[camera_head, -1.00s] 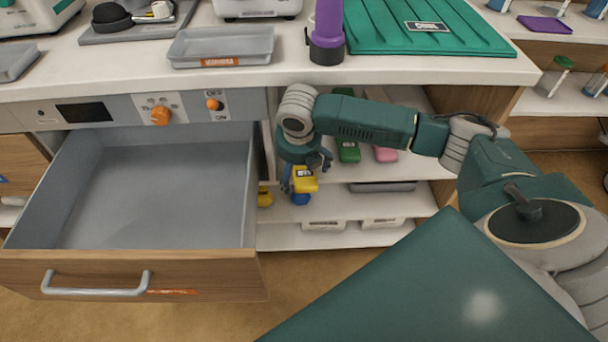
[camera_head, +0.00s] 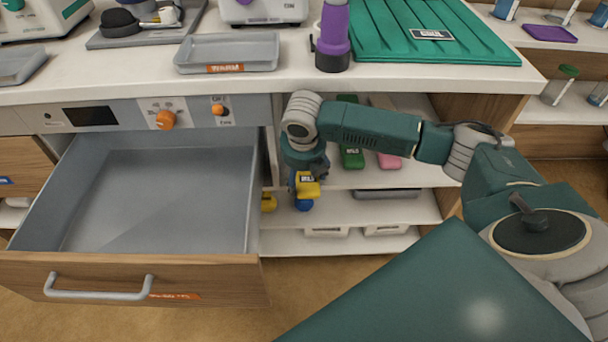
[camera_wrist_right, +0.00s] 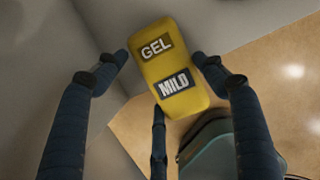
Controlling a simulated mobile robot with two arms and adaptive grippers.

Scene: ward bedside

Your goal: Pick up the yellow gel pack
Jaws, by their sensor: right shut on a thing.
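The yellow gel pack (camera_head: 308,187) is held by my right gripper (camera_head: 305,178) in front of the open shelves, just right of the open drawer. In the right wrist view the gel pack (camera_wrist_right: 168,68) carries the labels "GEL" and "MILD". It sits tilted between the fingers of my right gripper (camera_wrist_right: 163,75), which are shut on it. My left gripper is in neither view.
The open grey drawer (camera_head: 150,170) is empty. Green (camera_head: 352,158) and pink (camera_head: 389,161) packs lie on the upper shelf. Another yellow item (camera_head: 268,202) and a blue item (camera_head: 303,204) are beside and below the held pack. A grey tray (camera_head: 228,50) stands on the counter.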

